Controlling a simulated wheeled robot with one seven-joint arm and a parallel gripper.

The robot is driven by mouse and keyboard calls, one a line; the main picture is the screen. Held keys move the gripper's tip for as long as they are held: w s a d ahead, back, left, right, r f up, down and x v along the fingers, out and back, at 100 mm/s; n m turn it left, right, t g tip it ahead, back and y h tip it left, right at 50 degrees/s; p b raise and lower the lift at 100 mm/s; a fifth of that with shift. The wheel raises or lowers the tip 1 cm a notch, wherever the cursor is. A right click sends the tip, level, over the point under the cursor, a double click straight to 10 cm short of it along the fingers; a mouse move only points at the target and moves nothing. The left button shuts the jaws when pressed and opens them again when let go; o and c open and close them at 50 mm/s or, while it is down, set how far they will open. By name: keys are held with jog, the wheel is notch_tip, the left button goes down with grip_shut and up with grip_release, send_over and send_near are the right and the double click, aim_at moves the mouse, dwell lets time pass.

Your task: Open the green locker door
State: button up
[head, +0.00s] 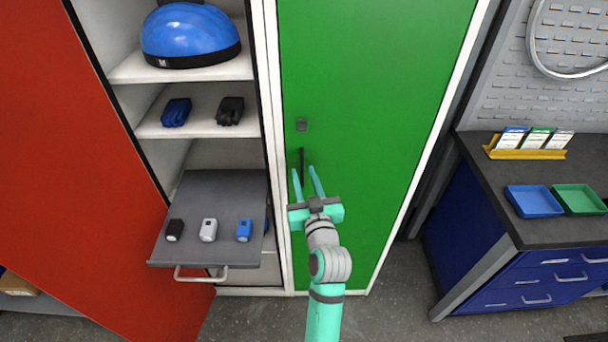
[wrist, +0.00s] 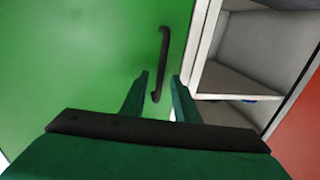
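The green locker door (head: 375,110) is shut and fills the middle of the head view. Its black vertical bar handle (head: 302,161) is near the door's left edge, below a small dark square fitting (head: 301,125). My gripper (head: 307,182) is in front of the door at the handle's lower part, with its fingers apart. In the wrist view the handle (wrist: 162,62) shows beyond my open gripper (wrist: 160,85), its lower end between the two fingertips in the picture. I cannot tell how much depth lies between the fingertips and the handle.
Left of the door is an open locker with a red door (head: 75,150), a blue helmet (head: 190,32), gloves and a pulled-out grey shelf (head: 190,250) with small lights. A blue workbench (head: 480,235) stands at right. Grey floor lies between.

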jog(key=shift+w, duration=0.5)
grip_shut()
jog(key=shift+a, duration=0.1)
jog(key=shift+s+a, duration=0.1)
jog(key=shift+s, duration=0.05)
